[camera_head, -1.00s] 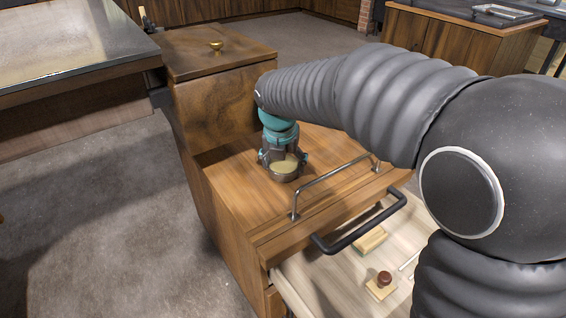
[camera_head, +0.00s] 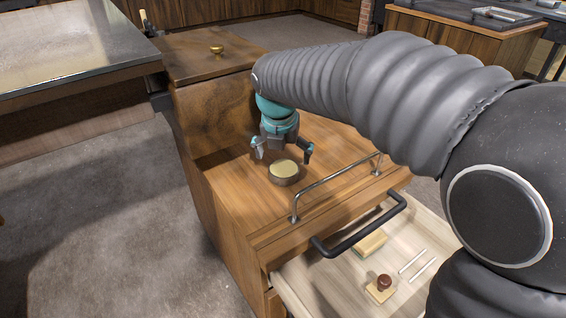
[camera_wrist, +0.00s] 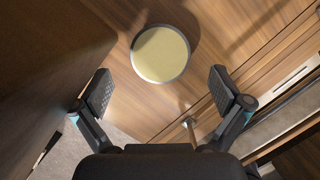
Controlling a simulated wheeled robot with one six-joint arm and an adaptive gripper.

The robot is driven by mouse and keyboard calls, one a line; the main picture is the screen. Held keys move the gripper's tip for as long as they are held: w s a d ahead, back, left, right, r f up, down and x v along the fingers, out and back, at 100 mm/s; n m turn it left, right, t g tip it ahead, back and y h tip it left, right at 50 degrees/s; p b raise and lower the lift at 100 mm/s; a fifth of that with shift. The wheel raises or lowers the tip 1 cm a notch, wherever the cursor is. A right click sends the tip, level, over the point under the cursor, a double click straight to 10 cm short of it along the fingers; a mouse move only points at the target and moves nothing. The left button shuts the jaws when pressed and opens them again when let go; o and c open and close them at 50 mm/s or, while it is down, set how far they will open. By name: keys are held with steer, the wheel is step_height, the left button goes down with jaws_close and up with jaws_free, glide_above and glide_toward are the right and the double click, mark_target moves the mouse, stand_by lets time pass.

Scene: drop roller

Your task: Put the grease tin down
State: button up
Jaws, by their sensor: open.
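The grease tin (camera_head: 284,172) is a low round tin with a pale yellow top. It sits upright on the wooden cabinet top (camera_head: 232,192), behind the metal rail. In the wrist view the tin (camera_wrist: 160,53) lies beyond my fingertips, clear of both. My gripper (camera_head: 282,150) is open and empty just above and behind the tin in the head view. Its two fingers (camera_wrist: 164,92) are spread wide in the wrist view.
A metal rail (camera_head: 335,186) runs along the cabinet's front edge. Below it an open drawer (camera_head: 330,288) holds a wooden block (camera_head: 370,243), a stamp-like knob (camera_head: 384,283) and two white sticks. A raised wooden box (camera_head: 215,105) with a brass knob stands behind.

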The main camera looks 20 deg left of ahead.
mark_target(283, 178)
steer(key=v, duration=0.7)
steer(key=shift+r+p, duration=0.3)
steer(key=shift+p, duration=0.05)
steer(key=shift+s, duration=0.1)
steer(key=d+m, duration=0.3)
steer(key=s+d+m, duration=0.1)
steer(key=d+m, duration=0.2)
steer(key=d, duration=0.1)
steer(key=s+d+r+m, duration=0.1)
steer(key=d+m, duration=0.2)
steer(key=d, duration=0.1)
steer(key=shift+s+r, duration=0.1)
steer(key=shift+r, duration=0.05)
steer(key=s+d+f+m+t, duration=0.1)
steer(key=s+d+f+m, duration=0.2)
steer(key=s+d+m, duration=0.5)
steer(key=s+d+f+m+t, duration=0.1)
steer(key=s+d+f+m, duration=0.3)
steer(key=m, duration=1.5)
steer(key=shift+s+d+m, duration=0.4)
steer(key=shift+s+d, duration=1.7)
steer(key=shift+d, duration=1.9)
